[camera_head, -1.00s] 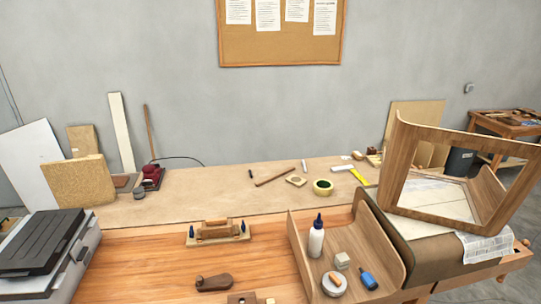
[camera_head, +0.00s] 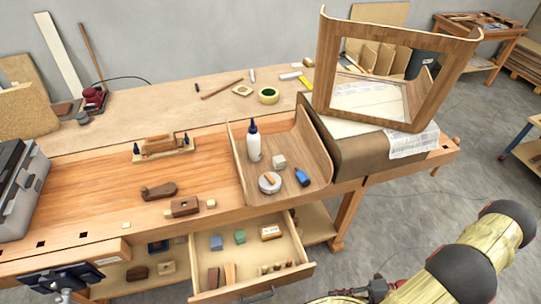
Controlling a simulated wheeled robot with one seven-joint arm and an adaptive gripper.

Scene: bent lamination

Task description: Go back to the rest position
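Yellowish, dark-capped links of my own arm show at the lower right, in front of the bench. No gripper fingers can be made out, so I cannot see what my gripper holds, if anything. The workbench (camera_head: 95,195) spans the view. A bent wooden frame (camera_head: 325,75) stands upright on a brown form (camera_head: 355,157) at the bench's right end.
An open drawer (camera_head: 262,293) with blocks and small items juts from the bench front. A grey case (camera_head: 25,205) sits at the left. Open floor (camera_head: 400,215) lies to the right.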

